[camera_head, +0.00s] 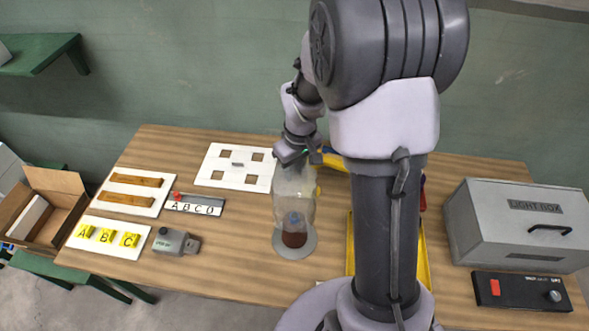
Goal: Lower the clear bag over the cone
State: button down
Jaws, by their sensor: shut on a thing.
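The clear bag (296,188) hangs upright below my gripper (291,158), which is shut on its top end. The bag is see-through, and its lower part overlaps a brown and bluish cone-like piece (294,238) in the picture. That piece stands on a round grey base (281,251) on the wooden table. From this single view I cannot tell how far down around the cone the bag's lower edge reaches. My fingertips are small and partly hidden by the wrist.
A white board with square holes (211,178) lies behind left. A lettered block (197,207), a small grey device (177,242) and yellow A, B, C tags (107,236) lie left. A yellow tray (351,262) is partly behind my arm. A grey light box (520,225) stands right.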

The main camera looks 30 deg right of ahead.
jog(key=shift+f+b, duration=3.5)
jog(key=shift+f, duration=0.35)
jog(key=shift+s, duration=0.1)
jog(key=shift+f+b, duration=2.3)
jog(key=shift+f, duration=0.35)
jog(key=shift+f+b, duration=2.05)
jog(key=shift+f, duration=0.25)
jog(key=shift+f, duration=0.2)
jog(key=c, duration=1.1)
grip_release()
jog(key=shift+c, duration=0.2)
